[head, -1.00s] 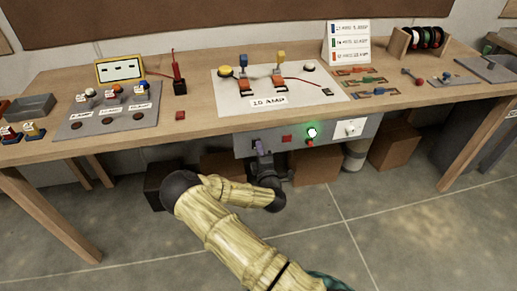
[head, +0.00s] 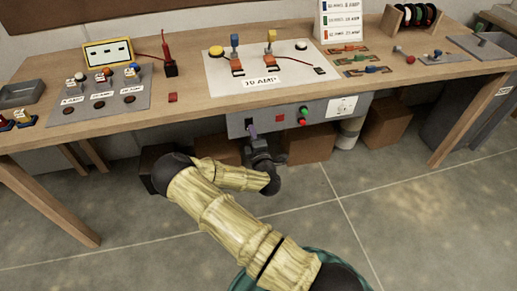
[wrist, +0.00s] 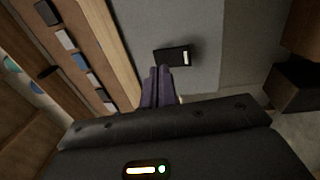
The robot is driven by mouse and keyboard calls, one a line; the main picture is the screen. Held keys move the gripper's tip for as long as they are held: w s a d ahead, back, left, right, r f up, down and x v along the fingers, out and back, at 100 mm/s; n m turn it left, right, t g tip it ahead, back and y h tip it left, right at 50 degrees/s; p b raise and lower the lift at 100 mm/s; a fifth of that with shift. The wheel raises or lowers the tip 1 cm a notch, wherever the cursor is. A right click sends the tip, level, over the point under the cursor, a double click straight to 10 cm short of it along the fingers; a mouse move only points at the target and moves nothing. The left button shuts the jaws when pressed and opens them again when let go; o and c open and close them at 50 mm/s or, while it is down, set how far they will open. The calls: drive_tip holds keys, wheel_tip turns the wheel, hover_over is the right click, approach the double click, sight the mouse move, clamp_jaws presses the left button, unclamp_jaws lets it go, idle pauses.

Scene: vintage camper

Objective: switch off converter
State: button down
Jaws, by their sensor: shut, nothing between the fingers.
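The converter is a grey panel box (head: 325,119) under the front edge of the workbench. A black switch (head: 249,121) sits at its left end and also shows in the wrist view (wrist: 172,54), with a pale strip at its right side. My gripper (head: 252,132) is at this switch; its purple fingers are shut together and empty. In the wrist view the fingertips (wrist: 160,70) lie at the lower left edge of the switch. I cannot tell whether they touch it. A green lamp (head: 304,110) on the panel looks dull, not glowing.
The panel also carries a red square (head: 280,118), a red button (head: 303,122) and a white socket (head: 342,106). The wooden bench (head: 210,113) overhangs my gripper. Brown boxes (head: 310,143) stand behind, under the bench. The floor in front is clear.

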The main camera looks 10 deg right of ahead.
drive_tip(key=s+r, duration=0.1)
drive_tip(key=s, duration=1)
drive_tip(key=shift+s+d+r+b, duration=0.2)
drive_tip(key=shift+b, duration=0.15)
